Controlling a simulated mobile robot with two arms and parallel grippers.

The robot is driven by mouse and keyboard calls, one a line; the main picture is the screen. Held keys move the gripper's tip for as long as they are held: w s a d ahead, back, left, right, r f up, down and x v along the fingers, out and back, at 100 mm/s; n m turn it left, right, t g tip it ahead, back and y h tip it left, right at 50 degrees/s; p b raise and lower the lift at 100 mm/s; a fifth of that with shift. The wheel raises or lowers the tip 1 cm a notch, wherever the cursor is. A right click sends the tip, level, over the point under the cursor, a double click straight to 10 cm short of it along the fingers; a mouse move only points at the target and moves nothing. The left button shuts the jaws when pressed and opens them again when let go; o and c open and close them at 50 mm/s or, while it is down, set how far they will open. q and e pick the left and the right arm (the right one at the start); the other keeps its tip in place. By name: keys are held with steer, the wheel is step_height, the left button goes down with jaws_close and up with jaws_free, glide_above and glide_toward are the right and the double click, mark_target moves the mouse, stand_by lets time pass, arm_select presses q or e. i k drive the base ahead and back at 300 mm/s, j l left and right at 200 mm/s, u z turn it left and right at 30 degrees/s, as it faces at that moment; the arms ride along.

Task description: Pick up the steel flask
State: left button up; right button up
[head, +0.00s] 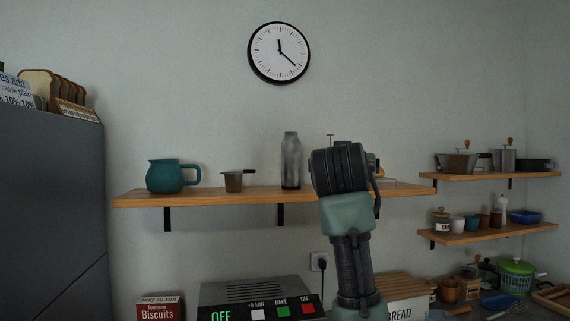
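The steel flask (291,162) is a grey metal bottle in the head view. It stands upright on the long wooden wall shelf (240,194), near the shelf's middle. One arm of mine, which I take to be the right, rises from the bottom of the view. Its dark wrist is just right of the flask in the picture and covers part of the shelf. Its fingers are hidden behind the wrist, so I cannot see whether they are open or touch anything. My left gripper is not in view.
Below are a control-panel appliance (250,293) and a Biscuits box (158,308). Two smaller loaded shelves (490,176) are at right. A tall dark cabinet (50,190) is at left.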

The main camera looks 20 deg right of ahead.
mark_target(291, 144)
steer(key=i, duration=1.35)
